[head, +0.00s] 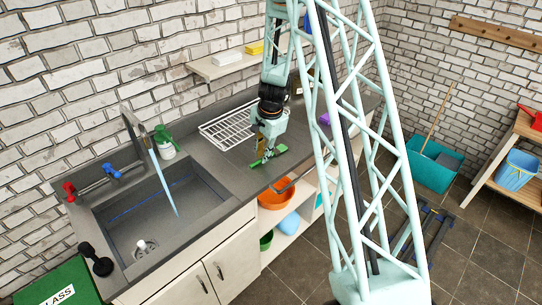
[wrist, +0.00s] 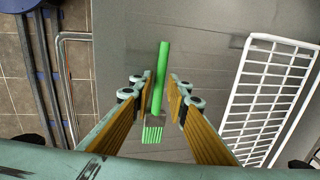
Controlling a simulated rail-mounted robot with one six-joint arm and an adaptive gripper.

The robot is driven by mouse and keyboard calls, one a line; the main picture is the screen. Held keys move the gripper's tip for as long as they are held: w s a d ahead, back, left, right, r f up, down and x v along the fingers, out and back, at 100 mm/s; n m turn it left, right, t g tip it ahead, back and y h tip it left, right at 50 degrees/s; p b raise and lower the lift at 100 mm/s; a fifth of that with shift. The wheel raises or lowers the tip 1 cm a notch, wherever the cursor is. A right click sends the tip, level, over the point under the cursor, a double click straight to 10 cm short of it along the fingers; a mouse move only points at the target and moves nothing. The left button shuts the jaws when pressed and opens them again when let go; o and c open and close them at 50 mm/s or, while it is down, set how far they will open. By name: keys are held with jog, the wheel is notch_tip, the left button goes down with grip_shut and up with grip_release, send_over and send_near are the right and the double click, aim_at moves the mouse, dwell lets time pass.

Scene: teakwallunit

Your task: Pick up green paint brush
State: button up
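The green paint brush (head: 268,157) lies on the grey counter close to its front edge, to the right of the sink. My gripper (head: 261,152) is low over the brush. In the wrist view my gripper (wrist: 160,84) is open, one yellow-padded finger on each side of the handle, with a narrow gap visible on both sides. I cannot tell whether the fingertips touch the counter.
A white wire rack (head: 228,129) lies on the counter behind the brush; it also shows at right in the wrist view (wrist: 268,95). The sink (head: 160,215) with a running tap is at left. A rail (head: 285,186) runs along the counter front. An orange bowl (head: 275,194) stands below.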

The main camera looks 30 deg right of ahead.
jog(key=shift+w+f, duration=0.2)
jog(key=shift+f, duration=0.55)
jog(key=c, duration=0.5)
jog(key=shift+r, duration=0.15)
jog(key=shift+r, duration=1.65)
jog(key=s+b, duration=0.1)
jog(key=s, duration=0.4)
jog(key=s+d+r+b, duration=0.1)
jog(key=s, duration=0.4)
jog(key=s+b, duration=0.1)
jog(key=s, duration=0.4)
jog(key=shift+s+d+r+b, duration=0.15)
jog(key=shift+s+b, duration=0.05)
jog(key=shift+b, duration=0.2)
jog(key=shift+s, duration=0.3)
jog(key=shift+o, duration=0.8)
